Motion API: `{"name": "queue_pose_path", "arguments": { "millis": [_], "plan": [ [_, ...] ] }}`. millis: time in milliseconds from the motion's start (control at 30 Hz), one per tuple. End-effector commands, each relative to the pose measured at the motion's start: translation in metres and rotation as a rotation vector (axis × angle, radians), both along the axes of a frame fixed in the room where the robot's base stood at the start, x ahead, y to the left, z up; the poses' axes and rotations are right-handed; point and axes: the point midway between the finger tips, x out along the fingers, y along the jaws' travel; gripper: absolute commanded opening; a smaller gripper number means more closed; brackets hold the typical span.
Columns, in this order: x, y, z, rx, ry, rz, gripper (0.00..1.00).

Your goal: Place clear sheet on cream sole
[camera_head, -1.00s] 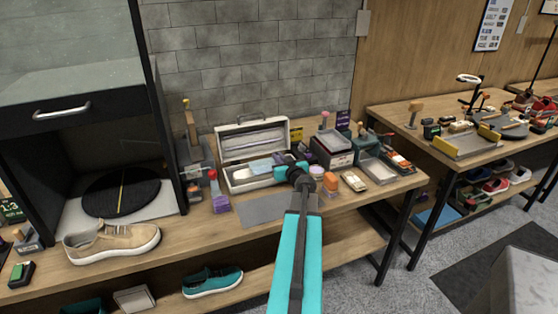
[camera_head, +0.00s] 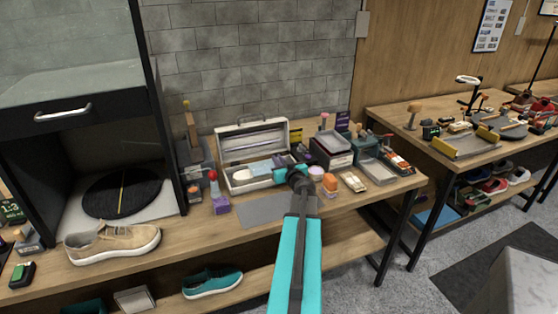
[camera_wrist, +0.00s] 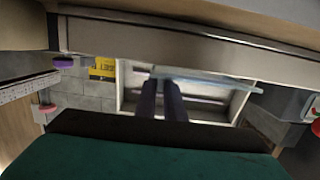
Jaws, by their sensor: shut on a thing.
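My gripper (camera_head: 282,172) is over the right part of the open white box on the bench. In the wrist view my gripper (camera_wrist: 161,96) is closed on the thin, pale bluish clear sheet (camera_wrist: 212,85), which extends to the right of the fingers across the box opening. In the head view the sheet is small and partly hidden by the gripper. The tan sneaker with a cream sole (camera_head: 128,254) stands upright at the bench's left front, well apart from my gripper. A pale, sole-like piece (camera_head: 259,170) shows in the box beside the gripper; I cannot tell exactly what it is.
The white box (camera_head: 243,186) has its lid raised. A grey mat (camera_head: 262,211) lies bare in front. A red-topped purple bottle (camera_head: 219,203) is left of the mat, and an orange jar (camera_head: 330,183) is to the right. A dark turntable (camera_head: 122,195) sits in the cabinet.

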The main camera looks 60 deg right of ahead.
Motion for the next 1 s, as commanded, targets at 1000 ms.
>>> {"name": "queue_pose_path", "arguments": {
  "millis": [1000],
  "plan": [
    [-0.016, 0.013, 0.003, 0.012, 0.006, -0.001, 0.28]
  ]
}}
